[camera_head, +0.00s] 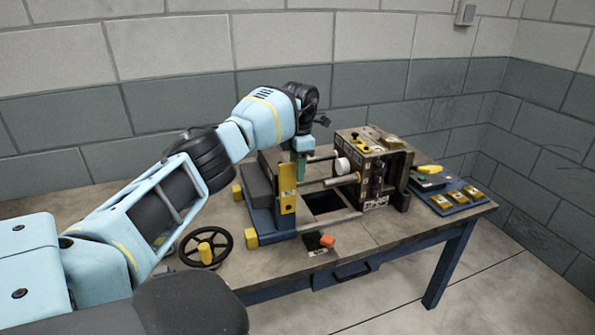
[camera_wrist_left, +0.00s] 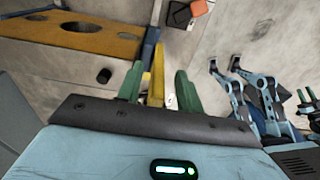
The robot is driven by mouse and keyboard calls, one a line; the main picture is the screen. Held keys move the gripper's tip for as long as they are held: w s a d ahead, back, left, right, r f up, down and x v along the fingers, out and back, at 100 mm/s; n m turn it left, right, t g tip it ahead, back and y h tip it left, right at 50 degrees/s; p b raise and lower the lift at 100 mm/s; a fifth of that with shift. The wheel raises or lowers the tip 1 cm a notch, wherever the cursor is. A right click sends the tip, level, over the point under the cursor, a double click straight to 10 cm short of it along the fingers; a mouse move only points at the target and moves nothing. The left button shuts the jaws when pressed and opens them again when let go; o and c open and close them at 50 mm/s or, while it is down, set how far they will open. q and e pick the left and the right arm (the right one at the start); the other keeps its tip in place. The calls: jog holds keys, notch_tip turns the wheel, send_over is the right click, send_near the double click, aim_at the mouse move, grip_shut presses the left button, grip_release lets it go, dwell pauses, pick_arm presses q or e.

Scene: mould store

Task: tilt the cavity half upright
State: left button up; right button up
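A mould press stands on the table, with a blue left end (camera_head: 262,222) carrying a dark block and an upright yellow plate (camera_head: 287,190). Guide bars run to the dark, boxy right end (camera_head: 372,170). I cannot tell for certain which part is the cavity half. My left gripper (camera_head: 301,168) reaches down behind the yellow plate, between the two ends. In the left wrist view its green fingers (camera_wrist_left: 158,88) stand apart with a narrow yellow bar (camera_wrist_left: 157,72) between them and a gap beside it. A wide yellow plate with a hole (camera_wrist_left: 80,27) lies to the left.
A black handwheel (camera_head: 206,246) with a yellow knob is at the front left. A small black block with an orange knob (camera_head: 327,241) sits at the front edge. A blue panel (camera_head: 452,196) with yellow pieces is at the right. Brick walls stand behind the table.

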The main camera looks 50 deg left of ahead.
pick_arm(q)
notch_tip(320, 180, up, 7)
jog(key=shift+w+f, duration=0.15)
dwell(0.5)
jog(key=shift+d, duration=0.1)
